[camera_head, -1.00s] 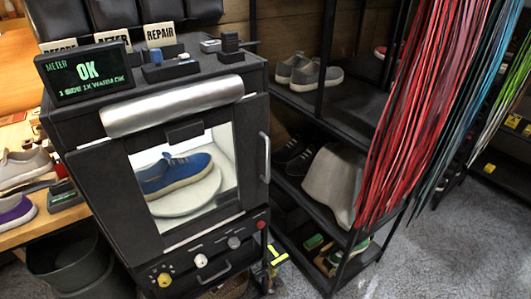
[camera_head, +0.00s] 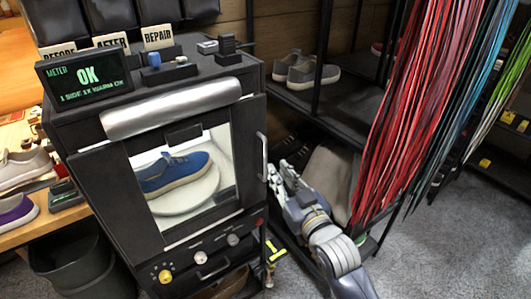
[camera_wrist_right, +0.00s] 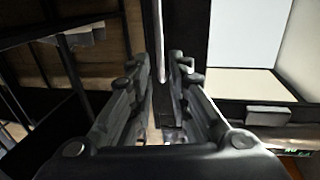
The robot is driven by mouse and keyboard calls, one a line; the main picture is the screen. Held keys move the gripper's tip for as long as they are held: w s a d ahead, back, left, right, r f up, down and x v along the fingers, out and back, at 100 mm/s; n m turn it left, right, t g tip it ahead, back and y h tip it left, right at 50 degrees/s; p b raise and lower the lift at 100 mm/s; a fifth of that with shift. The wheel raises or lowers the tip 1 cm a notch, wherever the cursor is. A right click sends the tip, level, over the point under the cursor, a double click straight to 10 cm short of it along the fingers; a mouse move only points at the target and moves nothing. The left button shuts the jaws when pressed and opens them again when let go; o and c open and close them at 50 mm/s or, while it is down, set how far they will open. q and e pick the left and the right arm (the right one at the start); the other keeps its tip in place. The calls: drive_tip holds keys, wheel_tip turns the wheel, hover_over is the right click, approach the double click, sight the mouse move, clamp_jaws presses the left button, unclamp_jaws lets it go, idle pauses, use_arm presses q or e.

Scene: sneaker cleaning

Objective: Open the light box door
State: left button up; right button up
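The light box (camera_head: 110,165) is a black cabinet. Its door (camera_head: 232,205) has a bright window and is shut. A blue sneaker (camera_head: 175,173) with a pale sole rests on a round white stand behind the window. The slim vertical door handle (camera_head: 263,157) runs along the door's right edge. My right gripper (camera_head: 277,172) is just right of the handle's lower part, fingers toward it. In the right wrist view its two fingers (camera_wrist_right: 165,70) are apart, with the handle (camera_wrist_right: 160,45) lined up ahead of the gap. I cannot tell whether they touch it. My left gripper is not in view.
A black shelf (camera_head: 340,108) with grey shoes (camera_head: 307,73) stands right of the box, close behind my right arm. Long red laces (camera_head: 415,105) hang farther right. A meter reading OK (camera_head: 85,78) sits on top. A dark bin (camera_head: 75,265) stands at lower left.

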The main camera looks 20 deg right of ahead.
sight(266, 155)
drive_tip(key=w, duration=0.3)
drive_tip(key=w+a, duration=0.1)
drive_tip(key=w, duration=0.2)
drive_tip(key=w+p, duration=0.1)
drive_tip(key=w, duration=0.2)
drive_tip(key=shift+w+a, duration=0.1)
drive_tip(key=shift+a, duration=0.15)
clamp_jaws()
